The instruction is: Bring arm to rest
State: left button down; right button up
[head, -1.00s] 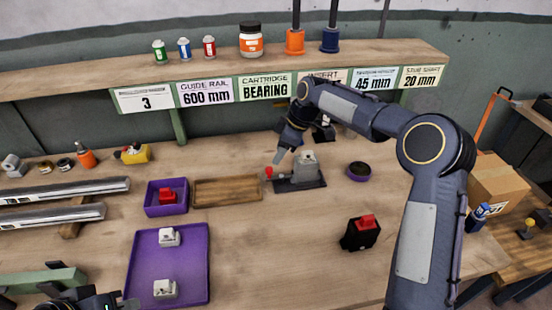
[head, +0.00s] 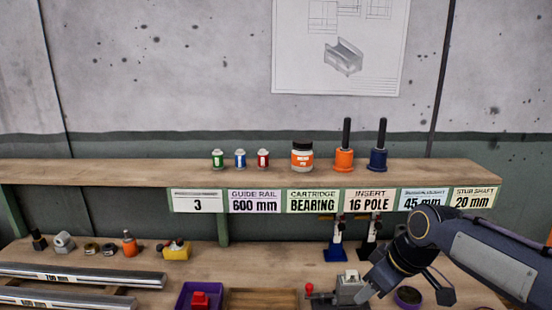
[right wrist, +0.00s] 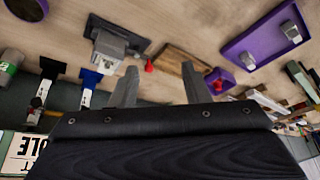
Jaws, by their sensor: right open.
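My right arm comes in from the right in the head view, with its gripper (head: 405,294) low in the picture above the bench. Its two fingers are spread apart with nothing between them, as the right wrist view (right wrist: 160,76) also shows. A grey block fixture with a red knob (head: 349,289) stands just left of the gripper in the head view. The same fixture shows in the right wrist view (right wrist: 110,45), beyond the fingers. I see no contact between them. My left gripper is out of view.
A shelf (head: 100,172) with small bottles, a jar and two handled tools runs along the back. Blue (head: 335,253) and black stands are beneath it. A purple tray with a red part (head: 183,299), a wooden tray (head: 262,298) and metal rails (head: 80,277) lie on the bench.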

jog(key=s+f+m+t, duration=0.1)
jog(key=s+f+m, duration=0.2)
jog(key=s, duration=0.8)
jog(key=s+f+m+t, duration=0.1)
jog(key=s+f+m, duration=0.1)
jog(key=s+m, duration=0.4)
jog(key=s+d, duration=0.1)
jog(key=s, duration=0.4)
jog(key=shift+f+y, duration=0.3)
jog(key=shift+f, duration=0.1)
jog(key=shift+s, duration=0.1)
